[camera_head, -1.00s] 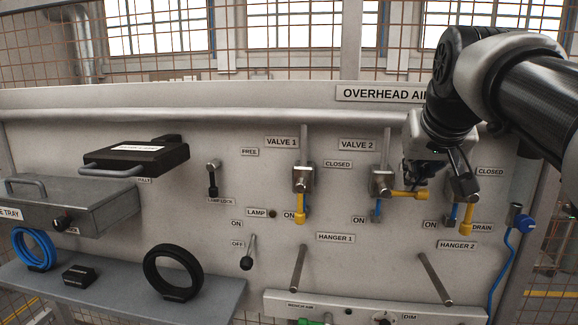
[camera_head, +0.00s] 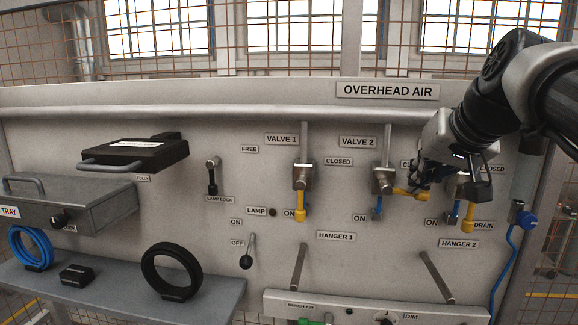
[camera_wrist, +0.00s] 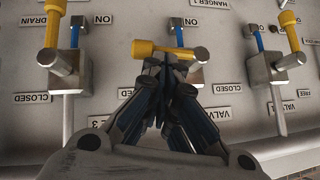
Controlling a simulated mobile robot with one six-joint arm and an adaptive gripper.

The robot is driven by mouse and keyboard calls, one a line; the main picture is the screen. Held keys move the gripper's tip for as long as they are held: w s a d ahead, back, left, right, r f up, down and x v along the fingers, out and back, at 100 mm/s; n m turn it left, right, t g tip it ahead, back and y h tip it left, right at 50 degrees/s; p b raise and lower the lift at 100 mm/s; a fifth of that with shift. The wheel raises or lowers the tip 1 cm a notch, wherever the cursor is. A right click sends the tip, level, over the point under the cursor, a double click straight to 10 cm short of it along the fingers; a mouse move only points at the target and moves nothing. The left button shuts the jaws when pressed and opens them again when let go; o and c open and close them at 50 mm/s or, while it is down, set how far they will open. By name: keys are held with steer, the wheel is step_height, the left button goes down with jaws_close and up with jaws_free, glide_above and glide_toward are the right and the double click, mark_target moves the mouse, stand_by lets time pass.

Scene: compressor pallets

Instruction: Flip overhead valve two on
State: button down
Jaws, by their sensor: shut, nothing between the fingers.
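Valve two (camera_head: 384,181) is a silver valve under the VALVE 2 label (camera_head: 358,142). Its yellow handle (camera_head: 408,193) lies about level, pointing right, with the ON label (camera_head: 360,218) below left and a CLOSED label partly hidden by my arm. The yellow handle (camera_wrist: 145,50) also shows in the wrist view, just beyond my fingertips. My gripper (camera_head: 424,186) is shut and empty, its tips close to the handle's outer end. I cannot tell whether they touch it.
Valve one (camera_head: 301,180) on the left and the drain-side valve (camera_head: 468,210) on the right have yellow handles pointing down. Two hanger pegs (camera_head: 298,267) (camera_head: 436,277) stick out below. A rail (camera_head: 200,117) runs above.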

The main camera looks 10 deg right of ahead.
mark_target(423, 200)
steer(key=f+m+y+b, duration=0.1)
steer(key=b, duration=0.1)
steer(key=d+f+m+t+y+b, duration=0.1)
steer(key=f+y+b, duration=0.1)
steer(key=f+m+t+y+b, duration=0.1)
steer(key=y+b, duration=0.1)
steer(key=b, duration=0.1)
steer(key=shift+s+d+f, duration=0.15)
steer(key=shift+f, duration=0.2)
steer(key=f+m+t+y+b, duration=0.1)
steer(key=b, duration=0.2)
steer(key=a+f+m+t+y+b, duration=0.1)
steer(key=b, duration=0.2)
steer(key=a+f+m+t+y+b, duration=0.1)
steer(key=m+b, duration=0.1)
steer(key=b, duration=0.1)
steer(key=shift+w+f+t+y, duration=0.2)
steer(key=shift+w+t+y, duration=0.1)
steer(key=shift+y, duration=0.1)
steer(key=shift+f+b, duration=0.15)
steer(key=shift+b, duration=0.3)
